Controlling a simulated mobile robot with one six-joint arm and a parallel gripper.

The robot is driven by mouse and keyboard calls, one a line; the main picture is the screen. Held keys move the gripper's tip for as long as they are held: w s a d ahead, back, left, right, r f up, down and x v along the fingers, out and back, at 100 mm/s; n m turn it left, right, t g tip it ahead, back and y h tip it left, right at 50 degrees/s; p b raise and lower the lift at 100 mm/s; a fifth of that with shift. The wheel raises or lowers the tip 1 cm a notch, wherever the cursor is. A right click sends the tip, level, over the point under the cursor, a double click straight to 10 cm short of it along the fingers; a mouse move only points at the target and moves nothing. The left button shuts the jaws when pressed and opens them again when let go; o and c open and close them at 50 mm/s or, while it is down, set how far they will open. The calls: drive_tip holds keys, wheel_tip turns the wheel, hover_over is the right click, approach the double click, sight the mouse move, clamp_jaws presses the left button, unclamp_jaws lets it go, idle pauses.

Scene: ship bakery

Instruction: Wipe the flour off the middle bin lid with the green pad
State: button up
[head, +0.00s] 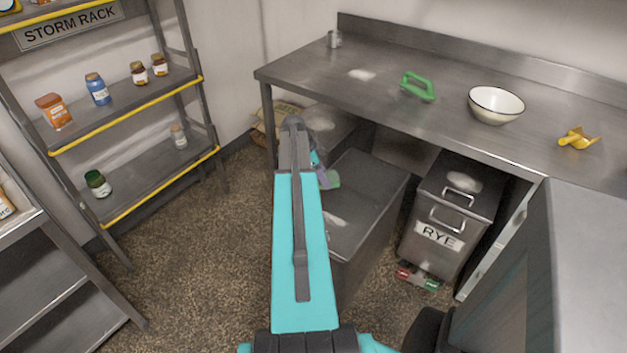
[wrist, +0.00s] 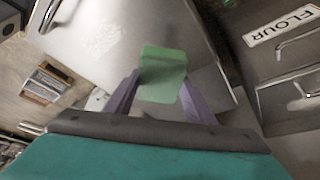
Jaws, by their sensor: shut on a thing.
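My gripper (head: 325,178) is shut on the green pad (head: 333,180), which sticks out past the purple fingers. The wrist view shows the pad (wrist: 163,72) between both fingers. The pad is at the left edge of the middle bin lid (head: 372,178), a grey metal lid. I cannot tell whether it touches the lid. A white flour patch (head: 338,220) lies on the lid's nearer part, partly hidden by my arm. The wrist view shows a white patch (wrist: 100,38) on a metal lid, left of the pad.
A storm rack (head: 140,110) stands left.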

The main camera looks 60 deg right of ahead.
drive_tip(key=shift+r, duration=0.9)
drive_tip(key=shift+w+a+r, duration=0.1)
drive_tip(key=shift+w+a, duration=0.1)
drive_tip(key=shift+w, duration=0.2)
drive_tip(key=w+a+r+n+t+h, duration=0.1)
drive_tip(key=w+a+r+n+t, duration=0.1)
drive_tip(key=w+a+r+n, duration=0.45)
drive_tip(key=w+a+r+n+t, duration=0.1)
drive_tip(key=w+a+r+n, duration=0.15)
drive_tip(key=w+a, duration=0.85)
drive_tip(key=w+a+r+n+t+h, duration=0.15)
drive_tip(key=w+a+r+n, duration=0.3)
drive_tip(key=w+a, duration=0.5)
drive_tip(key=w+a+r+n+t+y, duration=0.1)
drive_tip(key=w+a+r+n, duration=0.2)
drive_tip(key=a, duration=0.9)
drive_tip(key=w+a+r+n+t+y, duration=0.1)
drive_tip(key=a+r+n, duration=0.4)
drive_tip(key=a, duration=0.7)
drive_tip(key=w+a+r+n+t+y, duration=0.2)
drive_tip(key=a+n, duration=0.5)
drive_tip(key=a, duration=0.6)
drive_tip(key=w+r+y, duration=0.1)
drive_tip(key=w+r, duration=0.1)
drive_tip(key=w, duration=0.1)
drive_tip(key=shift+w, duration=0.3)
